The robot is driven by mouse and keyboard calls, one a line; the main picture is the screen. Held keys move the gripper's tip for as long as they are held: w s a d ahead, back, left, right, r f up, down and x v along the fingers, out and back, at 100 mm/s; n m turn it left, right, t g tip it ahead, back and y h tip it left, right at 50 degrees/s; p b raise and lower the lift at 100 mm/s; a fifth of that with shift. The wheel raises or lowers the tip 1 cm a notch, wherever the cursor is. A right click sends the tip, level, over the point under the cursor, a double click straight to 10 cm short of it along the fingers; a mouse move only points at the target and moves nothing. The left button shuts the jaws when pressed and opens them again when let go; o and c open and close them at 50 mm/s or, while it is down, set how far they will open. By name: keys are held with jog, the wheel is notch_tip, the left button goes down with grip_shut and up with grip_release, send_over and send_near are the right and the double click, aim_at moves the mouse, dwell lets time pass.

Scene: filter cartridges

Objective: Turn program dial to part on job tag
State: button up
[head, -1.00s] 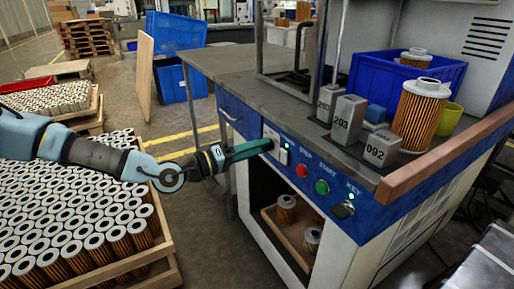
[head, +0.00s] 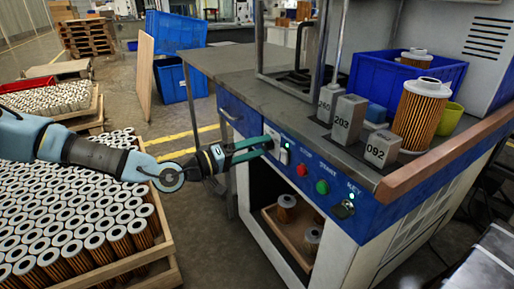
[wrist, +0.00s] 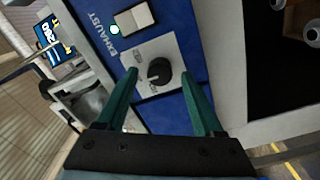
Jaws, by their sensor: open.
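The program dial is a black round knob (wrist: 159,71) on a pale square plate with small markings, too blurred to read. In the wrist view it sits between the tips of my gripper (wrist: 159,76), whose two green fingers are spread apart on either side. In the head view my gripper (head: 262,147) reaches the plate (head: 270,132) on the blue front panel, and the fingers hide the knob.
A white rocker switch (wrist: 134,18) marked EXHAUST is beside the dial. A red button (head: 302,170), green button (head: 322,187) and key switch (head: 343,209) lie right along the panel. Grey blocks (head: 347,118) marked 260, 203 and 092 stand above, near a filter cartridge (head: 420,115).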

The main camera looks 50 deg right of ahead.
jog(key=shift+a, duration=0.1)
jog(key=v, duration=1)
jog(key=shift+a+b, duration=0.3)
jog(key=shift+b, duration=0.05)
jog(key=shift+w, duration=0.1)
